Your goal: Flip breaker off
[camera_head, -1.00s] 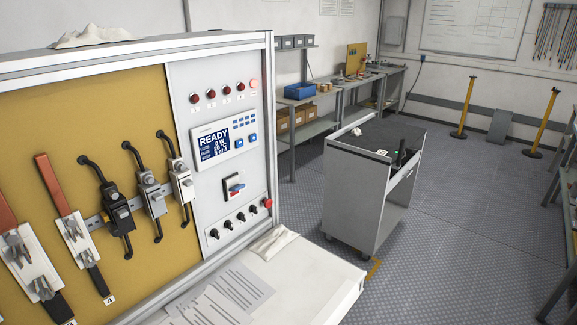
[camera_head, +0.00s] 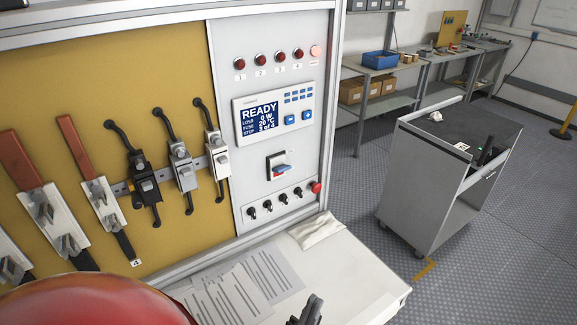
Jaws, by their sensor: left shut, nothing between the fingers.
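Three breakers sit side by side on a rail on the tan panel: a black one (camera_head: 146,190), a grey one (camera_head: 184,174) and a white one (camera_head: 218,158), each with dark cables above and below. I cannot tell which of these the task means. My left gripper (camera_head: 309,312) shows only as a dark tip at the bottom edge, shut and empty, apart from the panel and below the switch. My right gripper is not in view.
The display (camera_head: 272,121) reads READY, under a row of red lamps (camera_head: 279,57). Black toggles (camera_head: 283,198) and a red button (camera_head: 316,187) sit below. A grey cart (camera_head: 425,190) stands right.

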